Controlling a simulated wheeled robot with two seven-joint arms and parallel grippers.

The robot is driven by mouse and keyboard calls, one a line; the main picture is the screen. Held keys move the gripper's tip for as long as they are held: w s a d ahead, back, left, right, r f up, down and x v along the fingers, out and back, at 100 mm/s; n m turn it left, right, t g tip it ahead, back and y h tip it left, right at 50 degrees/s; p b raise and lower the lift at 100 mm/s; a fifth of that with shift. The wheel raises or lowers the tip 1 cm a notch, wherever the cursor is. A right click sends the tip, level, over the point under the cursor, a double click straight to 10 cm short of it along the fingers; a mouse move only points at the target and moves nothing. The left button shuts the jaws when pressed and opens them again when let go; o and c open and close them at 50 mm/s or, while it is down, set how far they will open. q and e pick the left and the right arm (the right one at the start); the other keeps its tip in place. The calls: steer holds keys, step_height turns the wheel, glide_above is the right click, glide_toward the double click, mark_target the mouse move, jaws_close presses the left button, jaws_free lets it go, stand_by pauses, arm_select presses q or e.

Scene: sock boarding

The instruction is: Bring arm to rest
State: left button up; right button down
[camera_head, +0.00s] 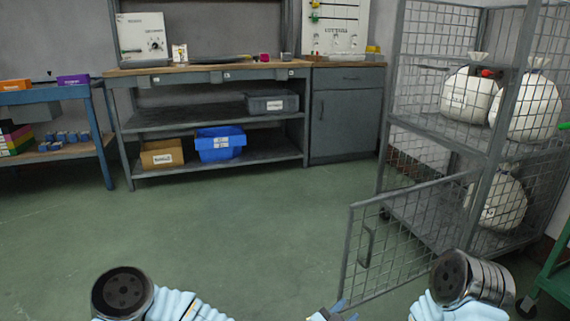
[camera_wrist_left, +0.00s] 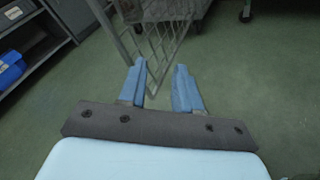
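My left gripper (camera_head: 335,308) barely shows at the bottom edge of the head view, right of centre. In the left wrist view its two blue fingers (camera_wrist_left: 160,68) stand apart with nothing between them, so it is open and empty. It points over the green floor toward the wire cage door, without visible contact. My left arm shows at the lower left of the head view and my right arm at the lower right. My right gripper is out of both views.
A wire cage cart (camera_head: 493,150) with several white bags stands at right; its lower door (camera_head: 408,238) swings out toward me. A grey workbench (camera_head: 130,128) with a blue bin (camera_head: 219,143) is at the back. A green cart edge (camera_head: 552,280) is lower right. The middle floor is clear.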

arm_select(q)
steer(key=s+a+f+m+g+y, duration=0.1)
steer(key=s+a+f+m+g, duration=0.1)
steer(key=a+f+m, duration=0.3)
steer(key=s+a+f+m+g+y, duration=0.15)
steer(key=f+m, duration=0.25)
steer(key=f, duration=0.4)
steer(key=s+a+f+m+g+y, duration=0.2)
steer(key=s+a+f+m+g, duration=0.3)
steer(key=a, duration=0.6)
steer(key=s+a+f+m+g+y, duration=0.2)
steer(key=s+a+f+m, duration=0.5)
steer(key=a, duration=0.4)
step_height(320, 180, up, 17)
steer(key=s+p, duration=0.1)
steer(key=p, duration=1.6)
steer(key=shift+s+d+f+n+p, duration=0.15)
steer(key=shift+s+d+n+p, duration=0.2)
steer(key=shift+d+n+p, duration=0.1)
